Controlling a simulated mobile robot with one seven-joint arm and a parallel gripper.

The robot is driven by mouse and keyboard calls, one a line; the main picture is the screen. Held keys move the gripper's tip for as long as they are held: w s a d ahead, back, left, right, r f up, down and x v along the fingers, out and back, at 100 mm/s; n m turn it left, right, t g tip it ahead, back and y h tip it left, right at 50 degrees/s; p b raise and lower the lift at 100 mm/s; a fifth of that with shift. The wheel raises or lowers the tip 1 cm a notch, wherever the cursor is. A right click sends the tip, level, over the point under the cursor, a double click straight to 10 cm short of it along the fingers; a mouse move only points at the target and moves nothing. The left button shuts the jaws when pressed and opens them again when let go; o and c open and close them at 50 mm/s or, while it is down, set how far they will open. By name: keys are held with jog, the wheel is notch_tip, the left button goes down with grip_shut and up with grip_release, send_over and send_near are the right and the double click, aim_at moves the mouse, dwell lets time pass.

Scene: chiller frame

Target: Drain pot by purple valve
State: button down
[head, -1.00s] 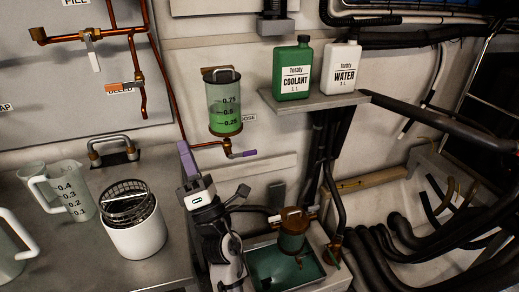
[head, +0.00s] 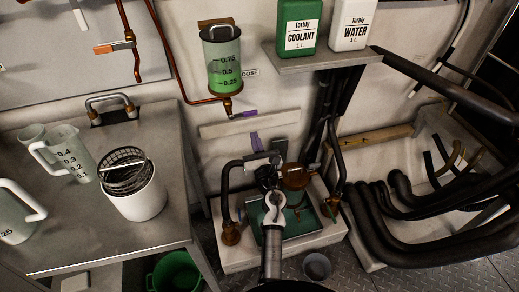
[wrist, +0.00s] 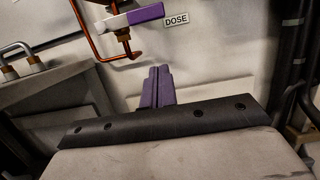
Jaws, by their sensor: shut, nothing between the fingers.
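The pot (head: 225,65) is a clear graduated cylinder on the wall with green liquid in it. A copper pipe (head: 205,101) runs under it to a valve whose purple handle (head: 246,114) points right. In the wrist view the purple handle (wrist: 155,14) is at the top, beside the DOSE label (wrist: 176,18). My gripper (head: 253,136) has purple fingers and is below the handle, apart from it. In the wrist view my gripper (wrist: 157,72) has its two fingers together, with nothing between them.
A shelf (head: 325,60) with coolant (head: 297,38) and water (head: 349,36) bottles is to the right. A counter (head: 90,225) with jugs and a white container (head: 138,200) is at left. Black hoses (head: 400,220) fill the lower right. A green bucket (head: 172,272) is below.

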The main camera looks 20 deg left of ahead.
jog(key=shift+w+a+r+p, duration=0.2)
jog(key=shift+w+r+p, duration=0.1)
jog(key=shift+r+p, duration=0.4)
jog(key=shift+w+a+r+p, duration=0.2)
jog(key=shift+r+p, duration=0.25)
jog(key=shift+r, duration=0.4)
jog(key=shift+w+a+r+p, duration=0.15)
jog(key=shift+w+r+p, duration=0.2)
jog(key=shift+r+p, duration=0.35)
